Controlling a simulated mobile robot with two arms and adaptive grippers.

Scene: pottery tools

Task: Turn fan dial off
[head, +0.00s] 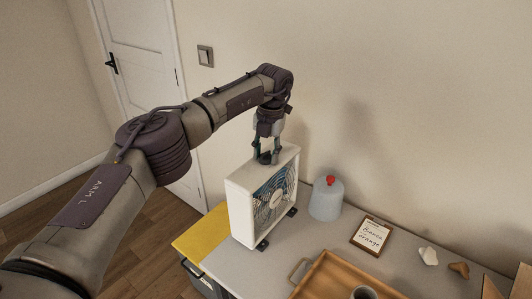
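The white box fan (241,213) stands upright on the table at its left end, its blue-bladed grille facing right and toward me. My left gripper (265,156) points down at the top of the fan, with its fingertips at or just above the top face. A dark shape between the fingertips may be the dial, but it is too small and covered to tell, so its setting cannot be read. I cannot tell whether the fingers are closed on it. My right gripper is not in view.
A translucent jug with a red cap (326,198) stands right of the fan. A framed sign (371,234), two small lumps (428,256), and a wooden tray (322,275) with a dark cup (363,292) are further right. A yellow surface (199,236) adjoins the table's left end.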

